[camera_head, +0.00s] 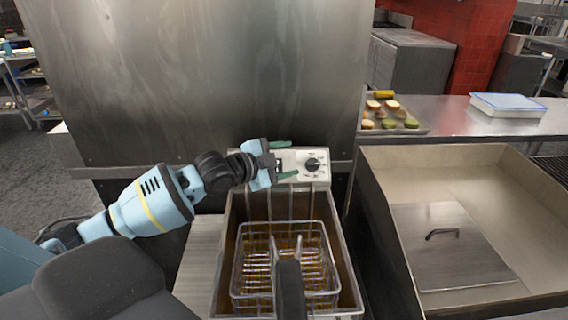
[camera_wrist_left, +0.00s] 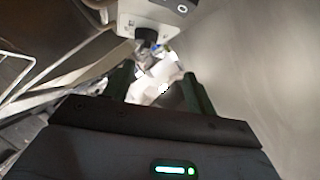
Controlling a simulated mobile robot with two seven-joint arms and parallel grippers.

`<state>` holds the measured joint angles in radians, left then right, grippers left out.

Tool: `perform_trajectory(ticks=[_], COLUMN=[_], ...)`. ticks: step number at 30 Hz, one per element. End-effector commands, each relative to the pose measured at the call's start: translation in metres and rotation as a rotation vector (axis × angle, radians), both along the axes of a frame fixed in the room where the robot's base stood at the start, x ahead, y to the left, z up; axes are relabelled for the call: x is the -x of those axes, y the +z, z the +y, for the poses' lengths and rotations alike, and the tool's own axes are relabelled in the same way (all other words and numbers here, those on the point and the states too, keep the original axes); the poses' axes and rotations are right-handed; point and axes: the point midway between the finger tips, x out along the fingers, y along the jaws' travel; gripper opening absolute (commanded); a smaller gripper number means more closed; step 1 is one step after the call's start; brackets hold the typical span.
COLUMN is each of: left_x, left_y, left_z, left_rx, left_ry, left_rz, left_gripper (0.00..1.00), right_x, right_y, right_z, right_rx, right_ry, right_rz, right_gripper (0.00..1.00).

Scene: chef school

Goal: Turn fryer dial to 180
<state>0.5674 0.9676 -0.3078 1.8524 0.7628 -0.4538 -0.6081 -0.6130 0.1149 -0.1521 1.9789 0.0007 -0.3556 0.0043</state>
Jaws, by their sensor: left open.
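The fryer dial (camera_head: 312,164) is a dark round knob on the white control panel (camera_head: 318,176) at the back of the fryer (camera_head: 232,240). Marks ring the dial, but they are too small to read. My left gripper (camera_head: 288,160) is open, its green fingers pointing right, just left of the dial and apart from it. In the left wrist view the open fingers (camera_wrist_left: 158,88) show in front, with a dark knob (camera_wrist_left: 147,36) on the white panel (camera_wrist_left: 135,18) beyond and above them. My right gripper is not in view.
A wire basket (camera_head: 240,268) with a dark handle (camera_head: 289,290) sits in the fryer below the panel. A tall steel panel (camera_head: 190,70) stands behind. To the right are a steel basin with a lid (camera_head: 450,260), a food tray (camera_head: 418,130) and a blue-lidded box (camera_head: 507,104).

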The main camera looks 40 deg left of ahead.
Motion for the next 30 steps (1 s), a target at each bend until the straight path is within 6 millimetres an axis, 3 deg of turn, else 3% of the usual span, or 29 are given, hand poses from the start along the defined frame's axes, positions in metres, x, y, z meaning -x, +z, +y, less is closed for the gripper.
perform_trajectory(ticks=[4,12,30], left_x=[0.008,0.005,-0.058], left_y=[-0.017,-0.02,-0.04], left_z=[-0.008,-0.01,-0.031], left_rx=[0.108,0.121,0.118], left_ry=[0.006,0.007,0.006], left_rz=[0.106,0.116,0.113], left_gripper=[0.56,0.56,0.56], right_x=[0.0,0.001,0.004], right_y=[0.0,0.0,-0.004], right_z=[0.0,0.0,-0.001], right_rx=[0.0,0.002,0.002], right_ry=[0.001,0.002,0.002], right_rz=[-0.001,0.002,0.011], right_gripper=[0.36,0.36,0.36])
